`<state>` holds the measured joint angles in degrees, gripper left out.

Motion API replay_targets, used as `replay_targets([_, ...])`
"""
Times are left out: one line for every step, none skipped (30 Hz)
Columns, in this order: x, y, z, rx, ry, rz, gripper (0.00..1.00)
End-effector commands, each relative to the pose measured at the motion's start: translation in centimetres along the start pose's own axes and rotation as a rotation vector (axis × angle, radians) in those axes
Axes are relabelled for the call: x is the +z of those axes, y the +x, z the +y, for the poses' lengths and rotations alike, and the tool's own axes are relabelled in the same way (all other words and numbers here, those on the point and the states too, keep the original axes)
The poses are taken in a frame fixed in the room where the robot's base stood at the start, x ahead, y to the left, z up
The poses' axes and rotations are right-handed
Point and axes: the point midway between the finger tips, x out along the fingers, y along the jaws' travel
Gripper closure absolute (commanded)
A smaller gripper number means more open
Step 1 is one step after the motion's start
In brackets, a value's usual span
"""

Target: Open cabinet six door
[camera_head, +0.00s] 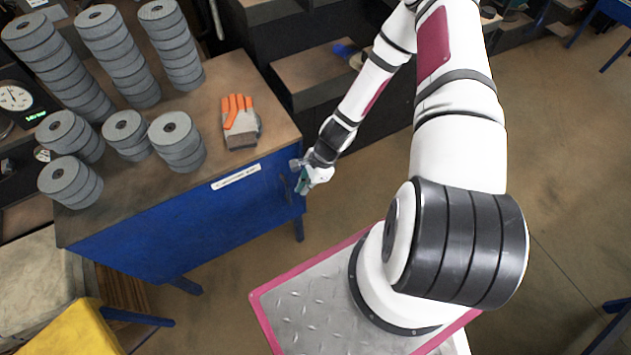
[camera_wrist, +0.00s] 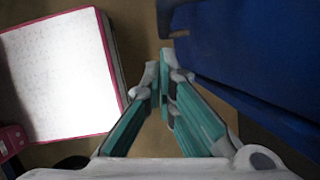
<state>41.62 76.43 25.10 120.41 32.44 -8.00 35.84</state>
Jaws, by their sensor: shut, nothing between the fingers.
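A blue cabinet (camera_head: 205,232) with a brown wooden top stands at the left in the head view. A white label strip (camera_head: 236,178) sits on the upper part of its front; its writing is too small to read surely. I see no gap in the front. My gripper (camera_head: 302,184) is at the right end of the cabinet front, close to its edge. In the wrist view the fingertips (camera_wrist: 160,75) are together with nothing between them. A blue panel (camera_wrist: 245,50) of the cabinet lies just right of them; I cannot tell whether they touch it.
Several stacks of grey flap discs (camera_head: 183,142) and an orange-grey glove (camera_head: 240,120) lie on the wooden top (camera_head: 215,75). My base platform shows at the left in the wrist view. A yellow object (camera_head: 68,328) stands at bottom left. Floor (camera_head: 225,285) before the cabinet is clear.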

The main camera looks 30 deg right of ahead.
Motion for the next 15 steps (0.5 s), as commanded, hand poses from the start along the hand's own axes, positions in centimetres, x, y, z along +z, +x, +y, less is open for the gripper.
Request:
replay_targets([0.40, 0.13, 0.07, 0.001, 0.000, -0.001, 1.00])
replay_targets([0.56, 0.20, 0.07, 0.001, 0.000, 0.000, 1.00])
replay_targets([0.72, 0.28, 0.07, 0.001, 0.001, 0.000, 1.00])
replay_targets([0.81, 0.32, 0.06, 0.001, 0.001, 0.000, 1.00])
replay_targets([0.86, 0.35, 0.06, 0.001, 0.001, 0.000, 1.00])
replay_targets([0.91, 0.38, 0.05, 0.001, 0.002, 0.000, 1.00])
replay_targets([0.92, 0.39, 0.04, 0.001, 0.002, 0.000, 1.00])
replay_targets([0.93, 0.39, 0.03, 0.001, 0.002, 0.000, 1.00])
replay_targets([0.93, 0.39, 0.02, 0.001, 0.002, 0.000, 1.00])
replay_targets([0.92, 0.39, 0.02, 0.001, 0.002, 0.000, 1.00])
replay_targets([0.92, 0.39, 0.02, 0.001, 0.002, 0.000, 1.00])
replay_targets([0.92, 0.39, 0.02, 0.001, 0.002, 0.000, 1.00])
replay_targets([0.92, 0.38, 0.01, 0.001, 0.002, 0.000, 1.00])
replay_targets([0.92, 0.38, 0.01, 0.001, 0.001, 0.000, 1.00])
replay_targets([0.94, 0.39, 0.02, 0.001, 0.001, 0.000, 1.00])
